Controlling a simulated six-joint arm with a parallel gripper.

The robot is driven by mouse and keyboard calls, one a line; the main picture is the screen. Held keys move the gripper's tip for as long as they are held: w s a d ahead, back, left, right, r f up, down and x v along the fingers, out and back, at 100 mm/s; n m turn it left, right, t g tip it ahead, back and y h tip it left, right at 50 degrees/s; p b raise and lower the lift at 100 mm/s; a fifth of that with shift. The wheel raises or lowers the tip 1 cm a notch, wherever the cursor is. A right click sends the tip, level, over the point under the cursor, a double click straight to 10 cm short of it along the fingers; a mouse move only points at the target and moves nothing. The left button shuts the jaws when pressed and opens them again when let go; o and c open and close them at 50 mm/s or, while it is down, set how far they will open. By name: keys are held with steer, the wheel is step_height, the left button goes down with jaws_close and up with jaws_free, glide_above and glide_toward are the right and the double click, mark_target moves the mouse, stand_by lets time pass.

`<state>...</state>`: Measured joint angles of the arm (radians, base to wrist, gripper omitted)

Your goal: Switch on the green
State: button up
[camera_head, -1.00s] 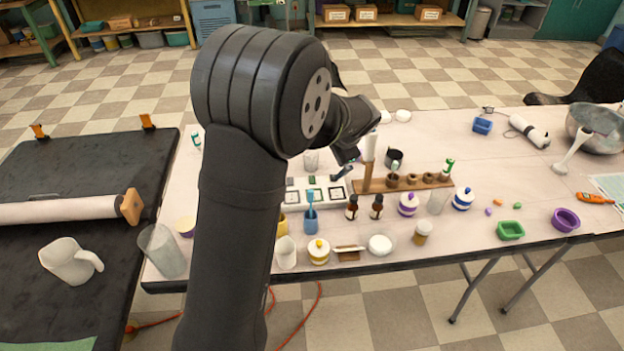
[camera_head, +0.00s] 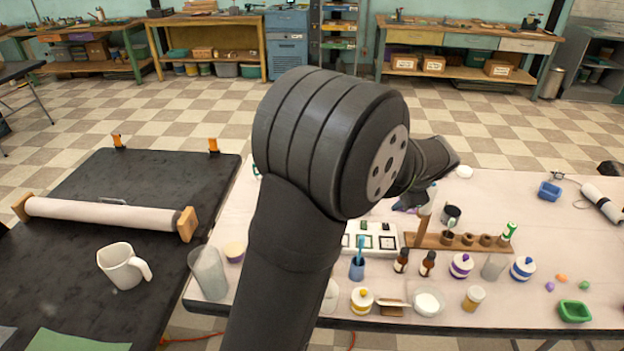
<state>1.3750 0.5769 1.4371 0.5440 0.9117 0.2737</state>
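A white switch panel (camera_head: 394,243) lies on the pale table, partly hidden behind my arm. It carries dark square frames along its front and small green parts (camera_head: 363,226) at its back edge. I cannot make out which way any switch is set. My gripper is mostly hidden behind my own arm, around the area just behind the panel and left of the rack. Its fingers are not clear, so I cannot tell whether they touch anything.
A wooden rack (camera_head: 425,241) stands right of the panel, with a dark mug (camera_head: 451,216) behind it. In front are a blue cup (camera_head: 357,268), brown bottles (camera_head: 401,261), and lidded jars (camera_head: 361,300). A clear beaker (camera_head: 208,272) and white pitcher (camera_head: 122,266) are left.

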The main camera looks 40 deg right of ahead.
steer(key=shift+w+f+n, duration=0.2)
steer(key=shift+w+n, duration=0.05)
steer(key=shift+n, duration=0.05)
steer(key=c, duration=0.3)
steer(key=w+f+n, duration=0.1)
steer(key=w+n, duration=0.1)
steer(key=n, duration=0.2)
steer(key=w+d+f+n+g, duration=0.1)
steer(key=w+f+n, duration=0.1)
steer(key=w+n, duration=0.1)
steer(key=w+d+f+n+g, duration=0.1)
steer(key=w+f+n, duration=0.1)
steer(key=w+n, duration=0.1)
steer(key=shift+w+f+n+h, duration=0.1)
steer(key=shift+f+n+h, duration=0.15)
steer(key=shift+n, duration=0.55)
jaws_close()
steer(key=shift+w+d+f+n+g, duration=0.1)
steer(key=shift+w+n+g, duration=0.25)
steer(key=shift+n, duration=0.15)
